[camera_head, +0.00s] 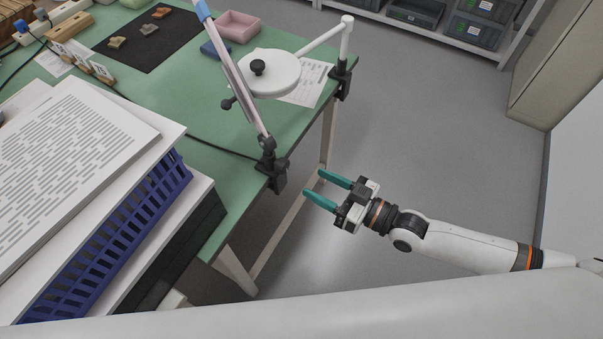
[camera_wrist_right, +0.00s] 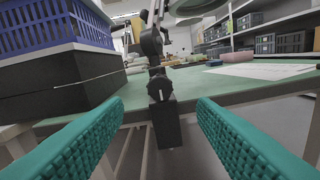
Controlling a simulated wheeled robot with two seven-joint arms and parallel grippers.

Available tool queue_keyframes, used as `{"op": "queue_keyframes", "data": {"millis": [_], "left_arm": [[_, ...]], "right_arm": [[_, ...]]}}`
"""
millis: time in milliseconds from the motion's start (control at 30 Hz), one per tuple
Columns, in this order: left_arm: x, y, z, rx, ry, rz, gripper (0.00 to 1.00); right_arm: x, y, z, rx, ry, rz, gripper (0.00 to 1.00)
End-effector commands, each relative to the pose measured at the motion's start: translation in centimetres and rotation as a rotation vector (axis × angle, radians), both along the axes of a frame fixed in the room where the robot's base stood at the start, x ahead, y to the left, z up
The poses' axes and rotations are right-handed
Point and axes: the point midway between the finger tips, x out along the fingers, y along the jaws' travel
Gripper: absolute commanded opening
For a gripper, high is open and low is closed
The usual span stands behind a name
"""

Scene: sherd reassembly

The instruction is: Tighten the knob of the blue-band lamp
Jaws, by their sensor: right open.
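The blue-band lamp's slanted arm (camera_head: 235,75) rises from the table's near edge, with a light blue band (camera_head: 203,10) near the top of the picture. Its black joint and clamp (camera_head: 275,176) grip the table edge. In the right wrist view the lamp's black knob (camera_wrist_right: 160,88) faces me above the clamp body (camera_wrist_right: 167,125), between my fingers in the picture but beyond them. My right gripper (camera_head: 320,187) is open and empty, teal fingers pointing at the clamp, just off the table edge and apart from it. My left gripper is not in view.
A second white lamp (camera_head: 275,75) has its own clamp (camera_head: 342,80) farther along the edge. A blue basket (camera_head: 125,230) and papers (camera_head: 65,165) crowd the left. The green table (camera_head: 175,60) also holds a pink tray (camera_head: 238,25). Floor right of the table is free.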

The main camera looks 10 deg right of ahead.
Motion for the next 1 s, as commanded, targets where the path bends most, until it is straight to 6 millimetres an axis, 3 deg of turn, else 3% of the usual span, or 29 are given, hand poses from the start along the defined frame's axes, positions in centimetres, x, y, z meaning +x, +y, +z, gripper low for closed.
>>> {"op": "queue_keyframes", "data": {"millis": [200,833,933,1000], "left_arm": [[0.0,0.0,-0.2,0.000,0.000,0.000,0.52],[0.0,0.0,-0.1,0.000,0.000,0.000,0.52],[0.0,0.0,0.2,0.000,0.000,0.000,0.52],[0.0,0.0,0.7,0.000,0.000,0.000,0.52]], "right_arm": [[-1.4,-1.9,0.0,-0.001,-0.002,0.000,0.52],[-1.4,-2.1,0.0,-0.002,-0.001,-0.003,0.52],[-0.5,-2.5,-1.3,-0.036,0.002,-0.033,0.52],[0.8,-3.4,-3.4,-0.091,0.012,-0.081,0.52]]}}
